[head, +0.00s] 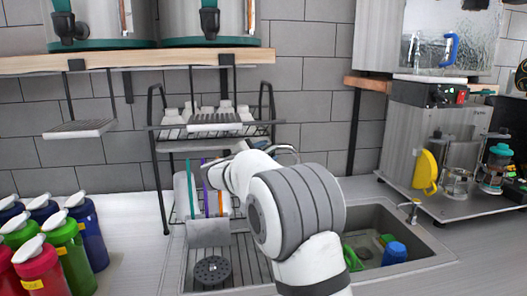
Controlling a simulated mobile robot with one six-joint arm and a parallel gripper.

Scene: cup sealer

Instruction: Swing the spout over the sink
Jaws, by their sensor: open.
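The sink (437,243) is a grey basin set in the counter at right of centre. My arm crosses in front of its left side. A thin silver curved pipe (284,148), which looks like the spout, shows just above my arm behind the sink's left end. Its base and most of its length are hidden by my arm, so I cannot tell exactly where its outlet points. A small metal tap (412,211) stands at the sink's right rim. My gripper is hidden behind my own arm links, and I cannot make out its fingers.
A wire dish rack (163,150) with upturned cups and upright boards stands left of my arm. A blue cup (394,253) and green items are in the sink. Several pump bottles (70,258) stand at lower left. A machine (400,135) stands at right.

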